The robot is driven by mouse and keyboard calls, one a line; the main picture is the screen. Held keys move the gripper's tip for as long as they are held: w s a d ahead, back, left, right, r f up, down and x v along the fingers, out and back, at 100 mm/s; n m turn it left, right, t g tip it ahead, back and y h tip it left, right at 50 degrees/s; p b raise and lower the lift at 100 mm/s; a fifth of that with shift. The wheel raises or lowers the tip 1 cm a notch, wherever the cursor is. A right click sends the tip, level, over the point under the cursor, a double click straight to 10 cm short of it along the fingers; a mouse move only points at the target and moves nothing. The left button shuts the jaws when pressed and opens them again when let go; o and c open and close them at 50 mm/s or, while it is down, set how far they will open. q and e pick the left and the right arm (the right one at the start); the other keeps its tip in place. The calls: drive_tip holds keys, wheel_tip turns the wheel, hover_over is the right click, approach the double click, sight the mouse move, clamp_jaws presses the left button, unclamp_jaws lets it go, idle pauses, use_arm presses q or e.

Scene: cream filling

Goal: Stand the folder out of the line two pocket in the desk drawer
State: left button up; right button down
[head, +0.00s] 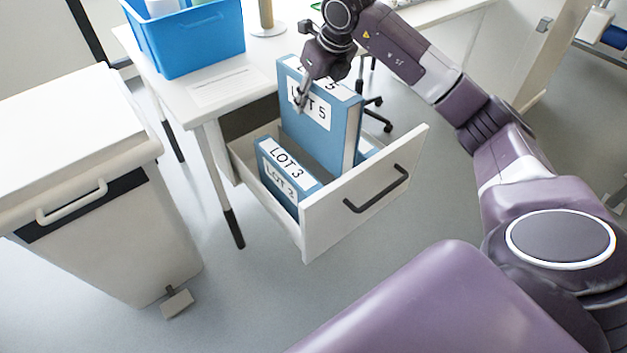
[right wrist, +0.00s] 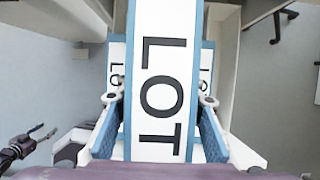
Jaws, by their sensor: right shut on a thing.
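The white desk drawer (head: 385,187) is pulled open, with blue folders in it. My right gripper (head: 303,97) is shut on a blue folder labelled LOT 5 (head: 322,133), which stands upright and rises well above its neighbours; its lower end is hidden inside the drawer. In the right wrist view the fingers lie on both sides of its LOT label (right wrist: 160,85).
A blue bin (head: 195,48) and a paper sheet (head: 225,86) are on the white desk (head: 160,83). A white pedal bin (head: 105,215) stands left of the drawer. A black wheeled chair base (head: 375,110) is behind it. The floor in front is clear.

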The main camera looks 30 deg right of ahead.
sight(323, 138)
wheel_tip(323, 138, down, 16)
drive_tip(key=shift+w+r+b, duration=0.1)
drive_tip(key=shift+r+b, duration=0.15)
drive_tip(key=shift+b, duration=0.6)
use_arm(q)
drive_tip(key=w+d+r, duration=0.1)
drive_tip(key=w+r, duration=0.2)
drive_tip(key=r, duration=0.4)
drive_tip(key=shift+w+d, duration=0.15)
drive_tip(key=shift+w, duration=0.15)
use_arm(e)
wheel_tip(323, 138, down, 5)
drive_tip(key=shift+r, duration=0.15)
use_arm(q)
drive_tip(key=shift+b, duration=0.3)
use_arm(e)
drive_tip(key=c, duration=1.3)
unclamp_jaws()
use_arm(q)
drive_tip(key=shift+r, duration=0.1)
drive_tip(key=f, duration=0.1)
drive_tip(key=s+f+p, duration=0.1)
drive_tip(key=f, duration=0.1)
drive_tip(key=s+f, duration=0.1)
drive_tip(key=f, duration=0.1)
drive_tip(key=shift+s, duration=0.1)
use_arm(e)
drive_tip(key=v, duration=1.2)
